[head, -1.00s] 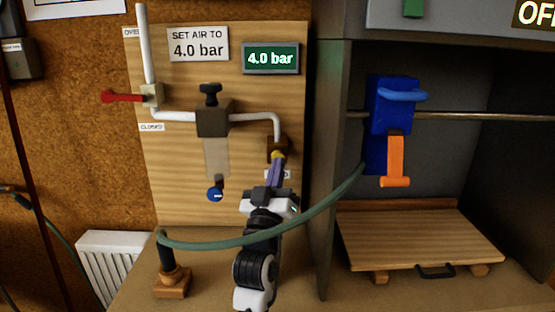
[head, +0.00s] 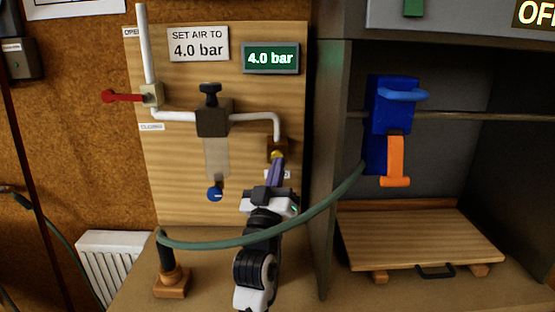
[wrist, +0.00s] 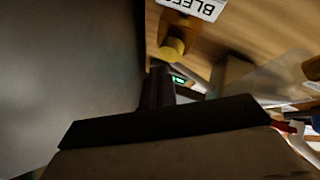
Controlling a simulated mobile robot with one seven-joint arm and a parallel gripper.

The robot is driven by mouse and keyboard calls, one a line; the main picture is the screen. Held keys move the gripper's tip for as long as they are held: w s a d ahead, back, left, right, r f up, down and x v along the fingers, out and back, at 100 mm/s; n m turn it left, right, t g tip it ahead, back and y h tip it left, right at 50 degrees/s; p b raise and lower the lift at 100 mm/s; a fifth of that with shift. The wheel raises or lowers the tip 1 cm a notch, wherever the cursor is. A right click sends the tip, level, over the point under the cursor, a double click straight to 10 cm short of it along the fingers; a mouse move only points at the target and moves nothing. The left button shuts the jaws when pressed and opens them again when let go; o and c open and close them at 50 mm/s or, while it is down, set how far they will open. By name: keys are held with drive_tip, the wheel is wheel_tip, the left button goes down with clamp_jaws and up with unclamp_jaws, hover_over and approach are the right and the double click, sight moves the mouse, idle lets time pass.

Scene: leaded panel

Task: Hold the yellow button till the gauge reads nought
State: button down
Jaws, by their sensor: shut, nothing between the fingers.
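The yellow button (head: 277,154) sits on a brown block at the lower end of the white pipe, on the wooden panel. My gripper (head: 276,168) is shut and empty, with its purple fingers pointing up just below the button and partly over it. In the wrist view the yellow button (wrist: 172,47) stands out from the panel, and my dark fingers (wrist: 157,85) end beside it with a small gap seeming to show. I cannot tell for certain whether they touch. The gauge (head: 270,58) reads 4.0 bar.
A red lever (head: 122,97), a black-knobbed regulator (head: 213,115) and a blue knob (head: 215,194) are to the left. A dark cabinet wall (head: 325,180) stands close on the right, beside a blue and orange tool (head: 391,115).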

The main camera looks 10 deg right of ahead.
drive_tip(key=shift+w, duration=0.15)
drive_tip(key=shift+w, duration=0.25)
drive_tip(key=shift+w+d, duration=0.15)
drive_tip(key=shift+w, duration=0.35)
idle(2.4)
drive_tip(key=shift+s, duration=0.1)
idle(1.1)
drive_tip(key=shift+s+a, duration=0.2)
drive_tip(key=shift+s, duration=0.65)
drive_tip(key=s, duration=0.5)
drive_tip(key=shift+a, duration=0.4)
